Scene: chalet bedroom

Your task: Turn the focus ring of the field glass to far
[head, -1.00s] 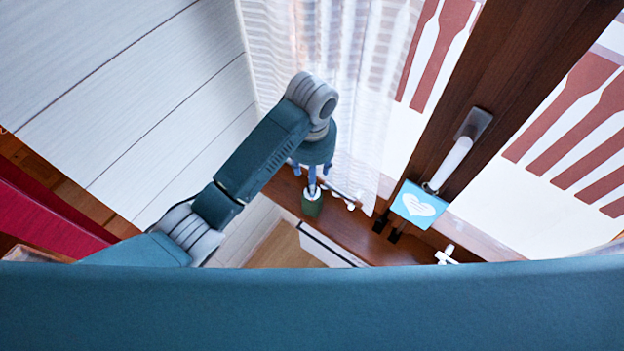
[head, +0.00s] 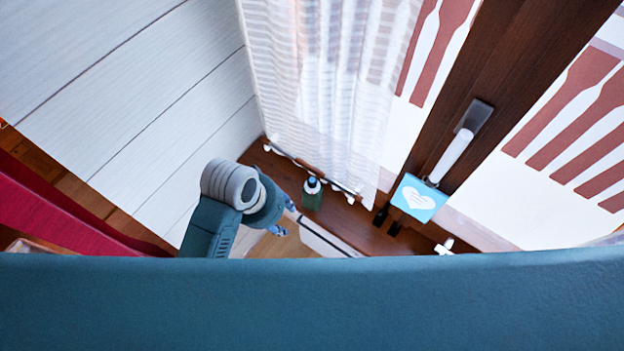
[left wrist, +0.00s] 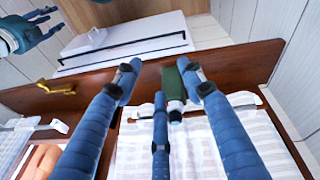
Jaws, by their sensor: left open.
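The field glass is a small green cylinder (head: 312,197) with a white ring and a dark top, upright on the brown window sill. It also shows in the left wrist view (left wrist: 172,84), its white ring near the lower end in that picture. My left gripper (head: 285,217) is open and empty, left of the field glass and apart from it in the head view. In the left wrist view its blue fingers (left wrist: 159,68) appear on either side of the glass. My right gripper (left wrist: 46,23) shows at the upper left of that view, its fingers apart and empty. The ring's setting cannot be read.
The sill (head: 350,222) runs beneath a sheer curtain (head: 315,80). A window handle (head: 458,150) and a blue card with a white heart (head: 418,198) are to the right. A white unit with a dark rail (left wrist: 125,45) lies below the sill.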

